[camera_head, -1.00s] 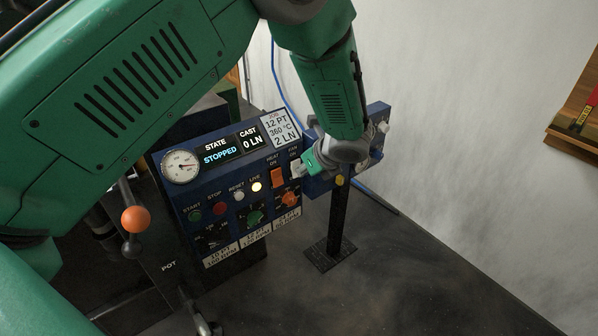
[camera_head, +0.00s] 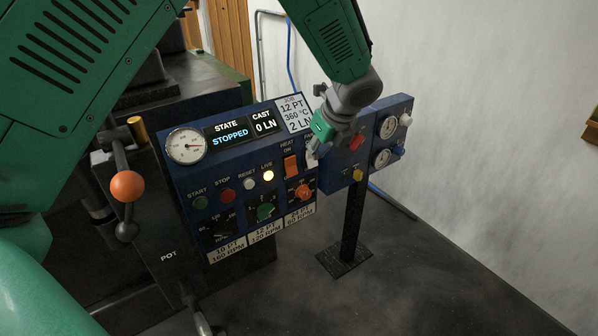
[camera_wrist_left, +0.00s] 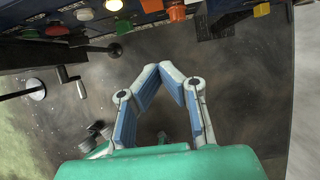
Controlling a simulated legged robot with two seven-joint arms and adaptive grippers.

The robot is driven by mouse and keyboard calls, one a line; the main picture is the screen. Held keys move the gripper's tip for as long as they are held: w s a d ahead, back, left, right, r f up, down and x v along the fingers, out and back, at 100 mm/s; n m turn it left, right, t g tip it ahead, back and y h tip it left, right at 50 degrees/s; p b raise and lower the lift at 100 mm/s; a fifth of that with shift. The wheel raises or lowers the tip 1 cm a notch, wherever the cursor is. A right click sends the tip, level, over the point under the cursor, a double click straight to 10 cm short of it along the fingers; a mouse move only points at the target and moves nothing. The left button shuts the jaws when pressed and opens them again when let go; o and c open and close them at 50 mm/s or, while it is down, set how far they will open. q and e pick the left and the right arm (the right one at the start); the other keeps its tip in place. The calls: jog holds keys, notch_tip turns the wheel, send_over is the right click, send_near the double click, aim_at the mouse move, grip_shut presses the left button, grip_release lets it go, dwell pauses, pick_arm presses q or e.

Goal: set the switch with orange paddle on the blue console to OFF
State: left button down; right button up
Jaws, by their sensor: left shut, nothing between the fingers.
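The blue console (camera_head: 185,183) stands left of centre in the head view. Its switch with orange paddle (camera_head: 291,167) sits below the label HEAT ON; which way the paddle is tipped I cannot tell surely. The paddle also shows at the top of the left wrist view (camera_wrist_left: 151,5). My left gripper (camera_head: 313,156) is just right of the paddle, in front of the console's right end, and hides part of the neighbouring FAN control. Its fingers (camera_wrist_left: 171,72) are shut with nothing between them. Contact with the console cannot be made out. My right gripper is not in view.
The console also carries a green knob (camera_head: 265,211), an orange knob (camera_head: 301,193) and a lit LIVE lamp (camera_head: 268,175). A blue gauge box (camera_head: 399,106) stands on a black post (camera_head: 353,220) to the right. An orange-balled lever (camera_head: 127,186) is at left. Floor at right is clear.

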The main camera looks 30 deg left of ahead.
aim_at(292, 175)
pick_arm(q)
jog(key=a+b+x, duration=0.1)
jog(key=x, duration=0.3)
jog(key=a+r+b+x, duration=0.1)
jog(key=b+x, duration=0.1)
jog(key=x, duration=0.3)
jog(key=w+b+x, duration=0.1)
jog(key=b+x, duration=0.1)
jog(key=x, duration=0.2)
jog(key=shift+a, duration=0.9)
jog(key=shift+d+r+p, duration=0.4)
jog(key=shift+r+p, duration=0.45)
jog(key=shift+p, duration=0.15)
jog(key=shift+a, duration=0.2)
